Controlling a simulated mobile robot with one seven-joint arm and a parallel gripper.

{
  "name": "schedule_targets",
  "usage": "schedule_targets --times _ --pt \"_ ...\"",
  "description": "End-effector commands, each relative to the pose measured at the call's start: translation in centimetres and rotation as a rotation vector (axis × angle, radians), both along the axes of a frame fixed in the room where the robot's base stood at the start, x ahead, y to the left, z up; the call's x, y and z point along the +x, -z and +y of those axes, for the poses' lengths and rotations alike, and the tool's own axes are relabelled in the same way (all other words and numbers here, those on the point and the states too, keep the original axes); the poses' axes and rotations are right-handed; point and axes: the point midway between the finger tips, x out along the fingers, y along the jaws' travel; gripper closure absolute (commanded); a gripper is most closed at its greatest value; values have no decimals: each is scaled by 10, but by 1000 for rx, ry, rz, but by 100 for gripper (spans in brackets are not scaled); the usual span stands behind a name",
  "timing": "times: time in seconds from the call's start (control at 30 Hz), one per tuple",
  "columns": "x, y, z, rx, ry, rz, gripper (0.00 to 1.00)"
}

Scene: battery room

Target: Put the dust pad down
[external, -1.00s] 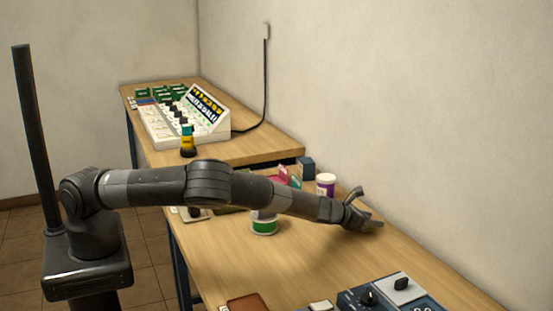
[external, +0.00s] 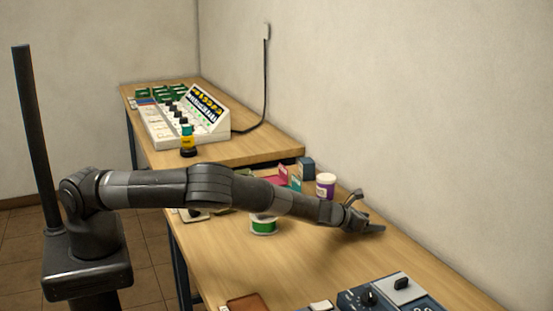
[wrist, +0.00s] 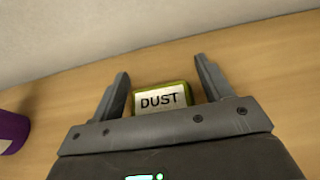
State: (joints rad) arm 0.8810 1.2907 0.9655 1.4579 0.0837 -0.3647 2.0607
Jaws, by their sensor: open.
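The dust pad (wrist: 160,99) is a small block with a green-yellow edge and a pale label reading DUST. In the wrist view it sits between the two fingers of my gripper (wrist: 161,68), with a gap visible on each side. My gripper is open. The pad appears to rest on the wooden table (wrist: 62,95), its near edge hidden by my gripper body. In the external view my gripper (external: 370,211) is low over the table near the wall, and the pad is hidden there.
A purple jar (external: 325,187) with a white lid stands just behind my gripper; it shows at the wrist view's left edge (wrist: 12,130). A green-and-white spool (external: 263,226) stands under my forearm. A dark blue device (external: 390,294) lies at the front. Table between is clear.

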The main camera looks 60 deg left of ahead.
Motion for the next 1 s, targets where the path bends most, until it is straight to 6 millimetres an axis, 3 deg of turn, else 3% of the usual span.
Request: schedule_targets --times 0.17,0.7,1.0 --pt "-12 -7 -1 0 0 0 28" --pt "-98 -43 -1 0 1 0 28" --pt "-111 -48 0 -1 0 0 28"
